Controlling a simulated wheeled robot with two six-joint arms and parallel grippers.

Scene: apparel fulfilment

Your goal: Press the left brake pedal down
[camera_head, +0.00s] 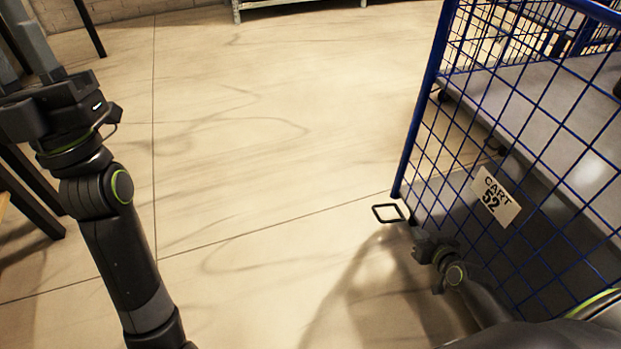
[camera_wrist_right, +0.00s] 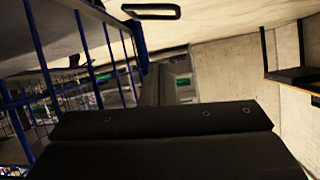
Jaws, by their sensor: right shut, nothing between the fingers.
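The brake pedal (camera_head: 388,213) is a small black open loop near floor level at the left corner of the blue wire cart (camera_head: 408,150). It also shows at the top of the right wrist view (camera_wrist_right: 151,11). My right gripper (camera_head: 422,243) is shut and empty, just below and right of the pedal in the head view; a gap shows between them. Its fingers (camera_wrist_right: 165,119) fill the lower middle of the wrist view. My left gripper (camera_head: 30,50) is raised at the left edge, partly cut off, far from the pedal.
The cart has a mesh side, a grey deck and a white "CART 52" sign (camera_head: 495,196). Its mesh stands close to my right arm. Open tan floor (camera_head: 250,130) lies left of the cart. Dark table legs (camera_head: 30,190) stand at the left edge.

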